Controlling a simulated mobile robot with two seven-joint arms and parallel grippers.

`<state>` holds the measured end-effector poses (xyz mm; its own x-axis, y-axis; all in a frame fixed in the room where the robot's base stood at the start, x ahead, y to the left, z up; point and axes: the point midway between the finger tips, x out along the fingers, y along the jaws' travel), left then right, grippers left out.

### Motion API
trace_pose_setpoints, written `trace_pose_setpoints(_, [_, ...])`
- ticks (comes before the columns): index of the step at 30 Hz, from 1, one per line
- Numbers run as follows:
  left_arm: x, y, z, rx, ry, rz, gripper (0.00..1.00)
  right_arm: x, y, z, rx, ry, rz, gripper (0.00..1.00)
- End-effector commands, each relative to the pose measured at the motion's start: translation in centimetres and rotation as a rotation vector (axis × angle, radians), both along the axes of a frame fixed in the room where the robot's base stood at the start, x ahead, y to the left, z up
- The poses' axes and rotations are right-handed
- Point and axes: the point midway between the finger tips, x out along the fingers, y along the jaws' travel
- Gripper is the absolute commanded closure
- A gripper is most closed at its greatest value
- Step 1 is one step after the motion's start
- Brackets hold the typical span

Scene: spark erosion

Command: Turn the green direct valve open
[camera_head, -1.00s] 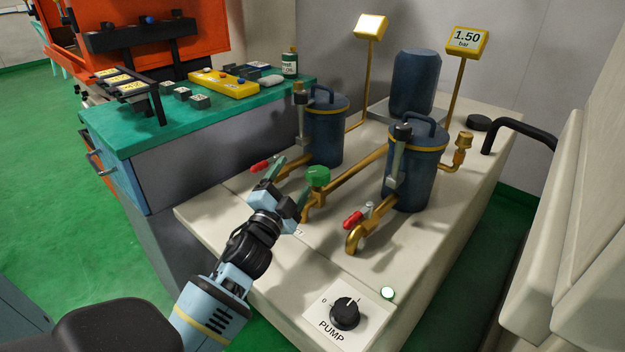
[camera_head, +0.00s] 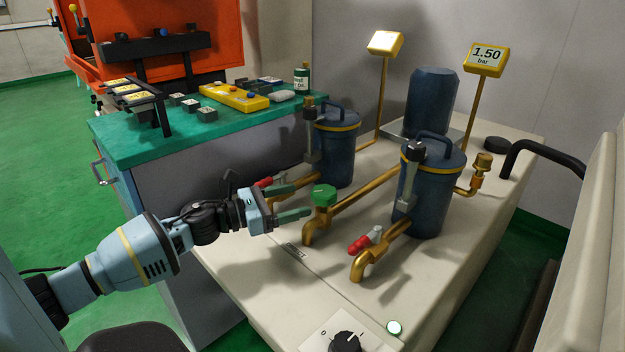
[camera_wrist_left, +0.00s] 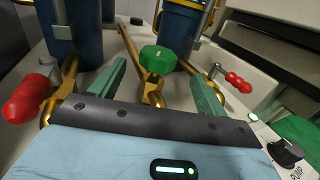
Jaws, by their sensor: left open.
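The green valve knob (camera_head: 324,195) sits on top of a brass pipe with a down-turned spout, between the two dark blue filter canisters. My left gripper (camera_head: 298,201) is open, its two green fingers pointing right toward the knob, just left of it and apart from it. In the left wrist view the green knob (camera_wrist_left: 157,59) shows ahead, between the two spread fingers (camera_wrist_left: 157,88) and beyond them. Nothing is held. My right gripper is not in view.
Red-handled valves stand on both sides, one (camera_head: 358,245) at the right canister (camera_head: 432,190) and one (camera_head: 264,182) behind my gripper. A pump dial (camera_head: 346,342) is at the front. A gauge (camera_head: 486,59) reads 1.50 bar. A green-topped workbench (camera_head: 150,150) stands left.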

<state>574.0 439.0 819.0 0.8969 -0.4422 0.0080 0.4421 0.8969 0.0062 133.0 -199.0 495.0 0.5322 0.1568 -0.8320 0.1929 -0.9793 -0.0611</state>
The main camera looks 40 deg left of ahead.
Motion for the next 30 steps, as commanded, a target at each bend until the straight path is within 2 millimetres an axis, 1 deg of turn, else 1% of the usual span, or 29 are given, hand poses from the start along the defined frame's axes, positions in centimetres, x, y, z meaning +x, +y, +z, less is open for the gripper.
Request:
trace_pose_setpoints(5, [0.3, -0.1, 0.0, -0.003, 0.0, 0.002, 0.24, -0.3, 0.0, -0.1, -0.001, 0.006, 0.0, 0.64])
trace_pose_setpoints(8, [1.0, -0.4, 0.0, -0.005, -0.001, 0.003, 0.24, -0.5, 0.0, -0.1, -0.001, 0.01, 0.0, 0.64])
trace_pose_setpoints(21, [5.3, -2.5, 0.1, -0.006, -0.001, 0.004, 0.24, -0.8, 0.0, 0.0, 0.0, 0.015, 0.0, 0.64])
trace_pose_setpoints(25, [6.3, -3.0, 0.1, -0.006, 0.0, 0.004, 0.24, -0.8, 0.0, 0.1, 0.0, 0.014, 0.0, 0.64])
trace_pose_setpoints(30, [6.9, -3.3, 0.1, -0.005, 0.0, 0.003, 0.24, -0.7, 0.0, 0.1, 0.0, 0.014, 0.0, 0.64])
